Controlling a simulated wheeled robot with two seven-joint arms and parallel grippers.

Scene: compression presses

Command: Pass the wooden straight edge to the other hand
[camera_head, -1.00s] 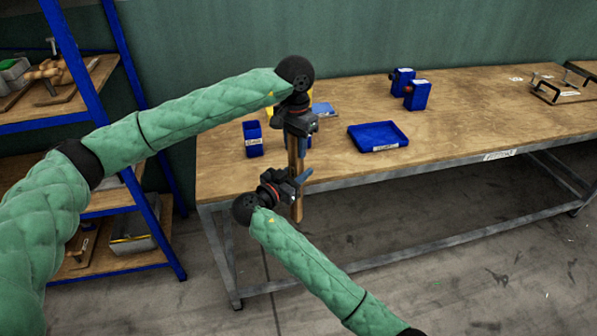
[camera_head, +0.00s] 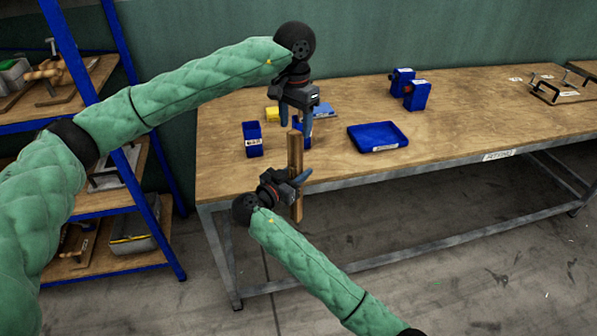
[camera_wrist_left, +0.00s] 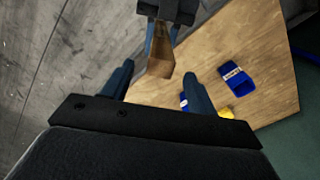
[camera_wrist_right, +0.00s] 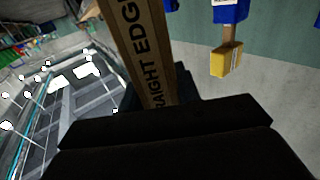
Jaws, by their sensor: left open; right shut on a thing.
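The wooden straight edge (camera_head: 296,160) stands upright in front of the table's near edge in the head view. My right gripper (camera_head: 301,182) is shut on its lower part. The right wrist view shows the straight edge (camera_wrist_right: 146,50) close up, with the printed words "STRAIGHT EDGE" partly visible. My left gripper (camera_head: 296,118) is open and empty, above the top end of the straight edge. In the left wrist view the left fingers (camera_wrist_left: 158,88) are apart, and the end of the straight edge (camera_wrist_left: 160,60) lies beyond them, held by the right gripper.
The wooden workbench (camera_head: 470,125) lies behind the grippers. On it are a blue tray (camera_head: 378,137), a blue bin (camera_head: 252,139), two blue boxes with red parts (camera_head: 416,96), and a yellow item (camera_head: 272,115). A blue shelf rack (camera_head: 160,165) stands at left.

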